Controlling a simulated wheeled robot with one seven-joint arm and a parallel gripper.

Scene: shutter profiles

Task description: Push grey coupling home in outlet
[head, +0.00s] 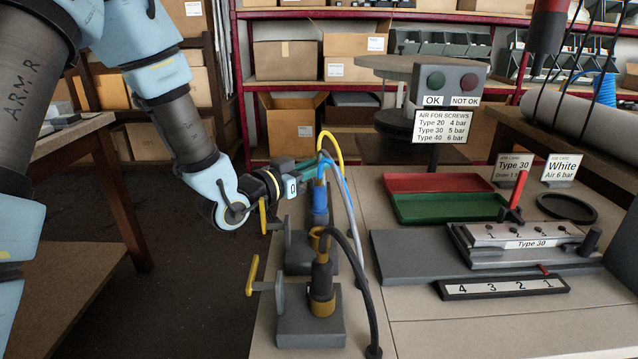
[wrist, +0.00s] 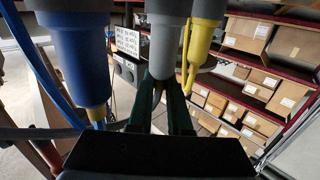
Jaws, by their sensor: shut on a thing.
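My gripper (head: 308,168) reaches from the left to the row of air outlets. In the wrist view its green fingers (wrist: 164,98) are shut on a grey coupling (wrist: 166,42). Blue (wrist: 78,50) and yellow (wrist: 206,30) bodies flank the coupling. In the head view the grey coupling is mostly hidden among the fingers and hoses, and I cannot tell how deep it sits in its outlet. A blue-collared outlet (head: 320,214) stands just below the gripper.
Yellow (head: 332,142), grey and blue hoses arch close to my gripper; a black hose (head: 366,290) is nearer. Yellow valve levers (head: 252,276) stick out left. Trays (head: 445,207), a Type 30 fixture (head: 530,236) and a sign post stand to the right.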

